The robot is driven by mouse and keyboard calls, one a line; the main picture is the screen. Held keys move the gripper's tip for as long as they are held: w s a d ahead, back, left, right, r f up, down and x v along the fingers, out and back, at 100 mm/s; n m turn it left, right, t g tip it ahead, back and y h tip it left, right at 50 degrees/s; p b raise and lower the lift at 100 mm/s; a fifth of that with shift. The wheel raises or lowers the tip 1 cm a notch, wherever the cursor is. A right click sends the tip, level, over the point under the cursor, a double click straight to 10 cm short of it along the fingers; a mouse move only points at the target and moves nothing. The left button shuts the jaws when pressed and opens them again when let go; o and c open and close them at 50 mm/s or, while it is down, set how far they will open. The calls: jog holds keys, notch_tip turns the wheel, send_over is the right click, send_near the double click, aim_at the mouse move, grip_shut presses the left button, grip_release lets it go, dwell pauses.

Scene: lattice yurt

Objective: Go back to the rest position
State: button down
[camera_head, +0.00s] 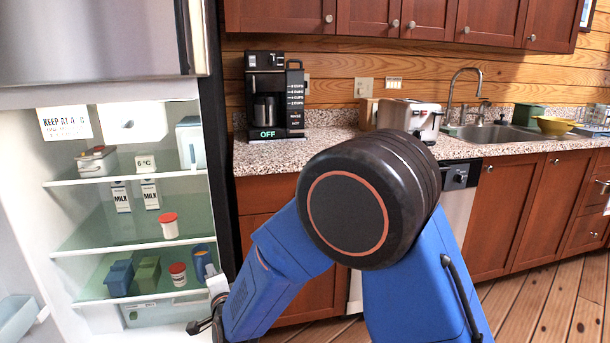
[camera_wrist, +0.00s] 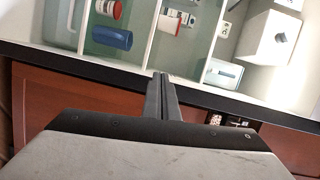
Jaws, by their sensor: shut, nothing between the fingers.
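My gripper (camera_wrist: 161,96) shows in the wrist view with its two dark fingers together and nothing between them. In the head view my gripper (camera_head: 203,325) is small and partly hidden, low at the right edge of the open fridge. My blue arm is bent across the middle of the head view. In the wrist view the fingertips lie over the dark fridge edge, in front of the shelves.
The open fridge holds a red-lidded jar (camera_head: 169,225), two milk cartons, a blue bin (camera_head: 119,278) and a green bin (camera_head: 147,274). Floor shows at the lower right.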

jog(key=w+d+r+n+g+h, duration=0.1)
jog(key=d+r, duration=0.2)
jog(key=d, duration=0.4)
jog(key=w+d+r+n+g, duration=0.1)
jog(key=d+r+n, duration=0.1)
jog(key=d+r, duration=0.3)
jog(key=s+d+r+n+g+h, duration=0.1)
jog(key=s+d+n, duration=0.1)
jog(key=d, duration=0.7)
jog(key=s+d+r+n+g+h, duration=0.1)
jog(key=s+d+r+g, duration=0.15)
jog(key=d, duration=0.65)
jog(key=s+d+f+n+g+h, duration=0.1)
jog(key=s+d+n+g+h, duration=0.1)
jog(key=s+d, duration=1.1)
jog(key=s+d+f+n+g+h, duration=0.1)
jog(key=s+d+n+g+h, duration=0.1)
jog(key=s+d, duration=1.1)
jog(key=s+n+h, duration=0.1)
jog(key=s, duration=0.3)
jog(key=shift+f, duration=0.35)
